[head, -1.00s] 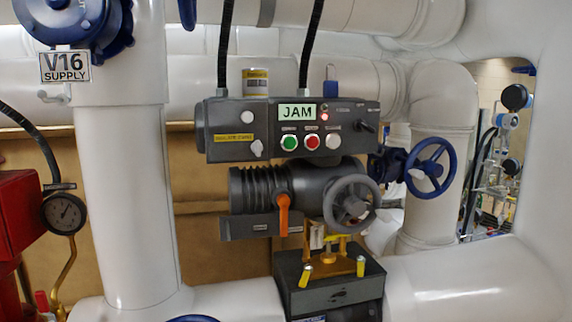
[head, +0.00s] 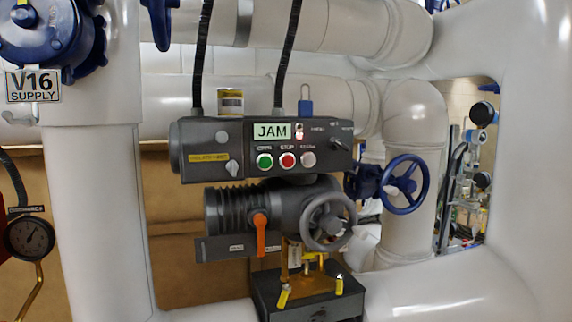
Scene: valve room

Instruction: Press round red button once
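The round red button (head: 287,160) is on the front of a dark grey control box (head: 205,148) in the head view. The label above it reads STOP. A green button (head: 264,161) is to its left and a white-grey button (head: 308,159) to its right. A lit display (head: 272,131) above the buttons reads JAM, with a small indicator light (head: 299,135) beside it. Neither of my grippers shows in the head view.
Below the box are an orange lever (head: 260,233) and a grey handwheel (head: 328,221). A blue handwheel (head: 404,184) is to the right. White pipes (head: 95,220) stand on both sides. A pressure gauge (head: 30,238) is at the left edge. The space before the buttons looks clear.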

